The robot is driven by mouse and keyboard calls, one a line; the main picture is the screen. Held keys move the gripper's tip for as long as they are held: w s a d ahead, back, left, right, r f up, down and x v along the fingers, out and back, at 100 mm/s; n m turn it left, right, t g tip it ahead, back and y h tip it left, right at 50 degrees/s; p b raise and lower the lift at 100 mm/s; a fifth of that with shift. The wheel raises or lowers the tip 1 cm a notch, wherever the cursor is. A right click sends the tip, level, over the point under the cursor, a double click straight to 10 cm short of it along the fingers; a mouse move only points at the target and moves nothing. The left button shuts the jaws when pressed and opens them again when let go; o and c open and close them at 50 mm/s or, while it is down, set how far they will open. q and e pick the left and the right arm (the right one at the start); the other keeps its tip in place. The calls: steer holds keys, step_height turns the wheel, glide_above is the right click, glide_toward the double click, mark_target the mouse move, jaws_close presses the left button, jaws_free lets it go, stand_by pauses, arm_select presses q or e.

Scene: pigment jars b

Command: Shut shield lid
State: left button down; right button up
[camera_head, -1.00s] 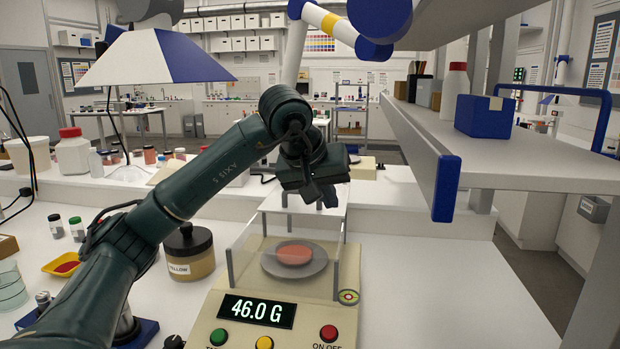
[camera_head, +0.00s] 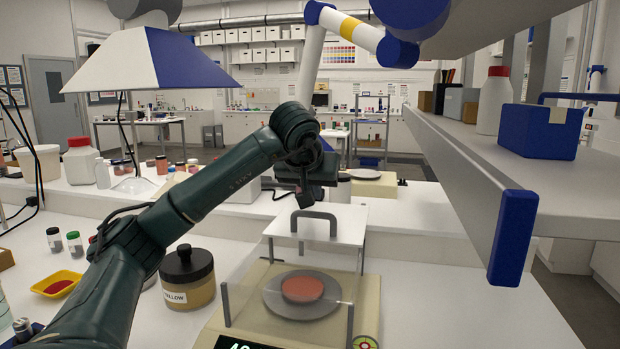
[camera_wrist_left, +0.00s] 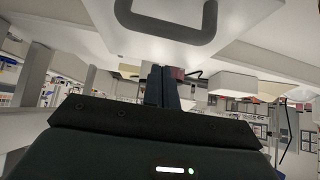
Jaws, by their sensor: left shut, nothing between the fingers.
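The shield lid (camera_head: 340,225) is a white panel with a dark grey loop handle (camera_head: 315,215). It lies at the rear of the clear shield on the cream balance (camera_head: 215,326), and the front part above the pan looks uncovered. A round grey pan (camera_head: 325,308) holds a reddish-orange disc (camera_head: 302,288). My left gripper (camera_head: 305,199) is shut and empty, just behind and left of the handle in the picture; contact is unclear. The left wrist view shows its fingertips (camera_wrist_left: 165,76) together, with the handle (camera_wrist_left: 168,30) and lid (camera_wrist_left: 245,20) above them. My right gripper is not in view.
A grey shelf (camera_head: 455,165) with a blue end cap juts in at the right. The bench right of the balance (camera_head: 450,310) is clear.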

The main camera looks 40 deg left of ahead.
arm_select(q)
steer(key=shift+x, duration=0.8)
steer(key=shift+s+d+f, duration=0.1)
steer(key=shift+s+d, duration=0.25)
steer(key=shift+s, duration=0.25)
steer(key=shift+s+d+f, duration=0.1)
steer(key=shift+s+d, duration=0.2)
steer(key=shift+s, duration=0.3)
steer(key=shift+s+d+f, duration=0.1)
steer(key=shift+s+d, duration=0.25)
steer(key=shift+s, duration=0.2)
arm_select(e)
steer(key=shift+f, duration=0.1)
